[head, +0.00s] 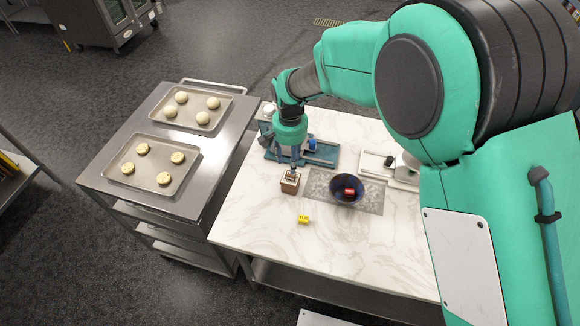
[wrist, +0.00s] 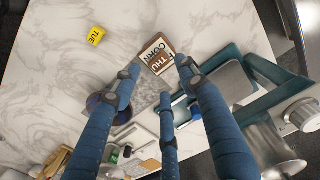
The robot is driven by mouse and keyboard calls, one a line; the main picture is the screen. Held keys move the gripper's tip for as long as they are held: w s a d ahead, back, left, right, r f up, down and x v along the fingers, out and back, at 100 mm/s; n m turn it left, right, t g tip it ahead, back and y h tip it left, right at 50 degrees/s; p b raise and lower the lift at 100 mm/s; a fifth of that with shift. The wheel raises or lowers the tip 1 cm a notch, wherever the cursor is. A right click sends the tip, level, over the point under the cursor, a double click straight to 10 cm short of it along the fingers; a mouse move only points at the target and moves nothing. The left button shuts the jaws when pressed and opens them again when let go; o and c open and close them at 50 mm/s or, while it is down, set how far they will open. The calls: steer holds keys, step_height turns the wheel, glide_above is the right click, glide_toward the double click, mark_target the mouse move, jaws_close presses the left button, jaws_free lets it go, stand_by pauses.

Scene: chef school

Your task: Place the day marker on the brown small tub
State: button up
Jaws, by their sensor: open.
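The brown small tub (head: 289,184) stands on the marble table, left of the dark bowl. In the wrist view the tub (wrist: 167,67) shows a label reading CORN and a brown piece lettered THU (wrist: 154,61), which appears to lie on its top. A yellow day marker lettered TUE (wrist: 96,36) lies apart on the bare marble; it also shows in the head view (head: 304,219). My gripper (head: 293,164) is open just above the tub. In the wrist view its spread fingers (wrist: 158,78) are around the tub's near side; contact cannot be told.
A dark blue bowl (head: 340,199) with a red thing inside stands on a grey mat (head: 374,205) right of the tub. A teal tray (head: 325,160) and a white scale-like device (head: 374,166) lie behind. A steel cart (head: 130,203) with bun trays is left.

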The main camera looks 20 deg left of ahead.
steer(key=shift+r, duration=2.45)
steer(key=s+d+r+t, duration=0.1)
steer(key=s+d+r, duration=0.2)
steer(key=d+r, duration=0.75)
steer(key=s+d+r+t, duration=0.2)
steer(key=s+d+r, duration=0.1)
steer(key=d+r, duration=0.8)
steer(key=s+d+r+t, duration=0.1)
steer(key=s+d, duration=0.7)
steer(key=s, duration=0.1)
steer(key=s+d+r+t, duration=0.1)
steer(key=s+d+r, duration=0.1)
steer(key=s+d, duration=0.6)
steer(key=shift+s+d+r+t, duration=0.3)
steer(key=shift+s+d, duration=0.1)
steer(key=shift+s, duration=0.45)
steer(key=shift+f, duration=0.1)
